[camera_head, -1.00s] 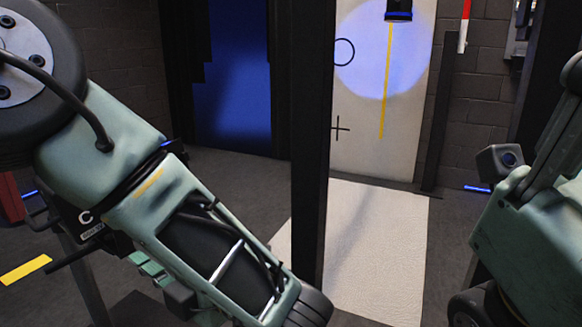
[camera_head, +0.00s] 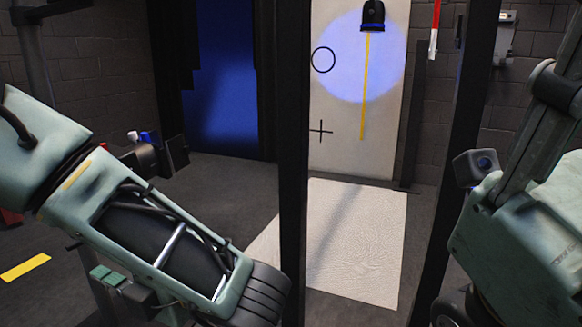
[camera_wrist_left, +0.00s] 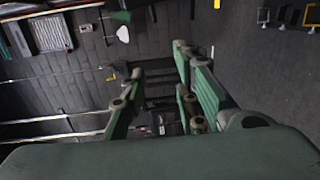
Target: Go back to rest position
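My left arm comes in from the left in the head view, but its gripper is out of that picture. In the left wrist view my left gripper (camera_wrist_left: 160,78) has its green fingers spread apart with nothing visible between them. My right arm shows at the right edge of the head view, with a small camera-like box on it; the right gripper is not in view. No cue buttons can be clearly made out.
Dark upright posts (camera_head: 292,150) stand close in front. Behind them are a white panel (camera_head: 335,155) with a circle, cross and yellow stripe, and a pale floor mat (camera_head: 365,235). A yellow floor strip (camera_head: 25,267) lies at left. The grey floor between shows bare.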

